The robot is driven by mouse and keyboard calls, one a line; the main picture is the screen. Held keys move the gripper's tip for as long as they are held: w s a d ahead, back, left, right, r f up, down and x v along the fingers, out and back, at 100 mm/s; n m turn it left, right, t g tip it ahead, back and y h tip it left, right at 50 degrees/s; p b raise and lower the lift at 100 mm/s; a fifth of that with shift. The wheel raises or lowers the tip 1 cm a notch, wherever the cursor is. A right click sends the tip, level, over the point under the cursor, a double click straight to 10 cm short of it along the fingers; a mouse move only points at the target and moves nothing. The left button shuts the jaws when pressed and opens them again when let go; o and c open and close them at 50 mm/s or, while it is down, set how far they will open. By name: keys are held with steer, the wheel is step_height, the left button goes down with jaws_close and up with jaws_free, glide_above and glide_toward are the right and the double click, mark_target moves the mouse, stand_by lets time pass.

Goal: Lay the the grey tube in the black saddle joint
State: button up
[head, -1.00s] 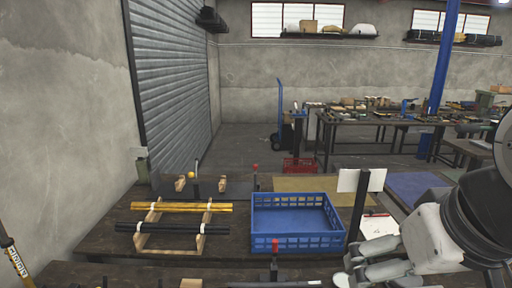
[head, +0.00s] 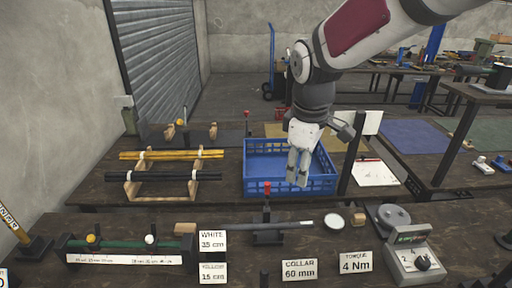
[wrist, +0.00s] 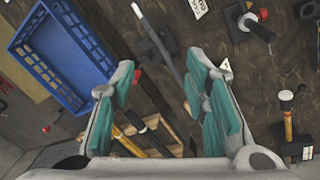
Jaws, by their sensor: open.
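The grey tube (head: 255,226) lies crosswise near the front of the bench, its pale end to the right. It crosses a black fixture (head: 268,239) with a red-knobbed lever, which looks like the saddle joint. I cannot tell whether the tube is seated in it or only in front of it. In the wrist view the tube (wrist: 160,50) runs down from the top, with the black fixture (wrist: 147,46) beside it. My gripper (head: 298,180) is open and empty, pointing down in front of the blue crate. Its fingers (wrist: 165,100) are spread apart in the wrist view.
The blue crate (head: 247,178) stands behind the tube. A wooden rack (head: 131,188) with yellow and black tubes is at left. A green tube gauge (head: 125,245), label cards (head: 300,270) and a torque tester (head: 413,262) lie in front. A dark post (head: 352,158) rises right of the crate.

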steer(key=w+a+f+n+g+b, duration=0.1)
steer(key=w+a+f+n, duration=0.25)
steer(key=f, duration=0.35)
steer(key=w+a+f+n+g, duration=0.1)
steer(key=w+a+f+n, duration=0.2)
steer(key=w+f, duration=0.35)
glide_above(268, 225)
step_height(268, 225, down, 10)
steer(key=shift+w+a, duration=0.15)
steer(key=f+p, duration=0.1)
steer(key=f, duration=0.3)
steer(key=shift+d+f+p, duration=0.2)
steer(key=shift+p, duration=0.15)
steer(key=shift+f, duration=0.55)
jaws_close()
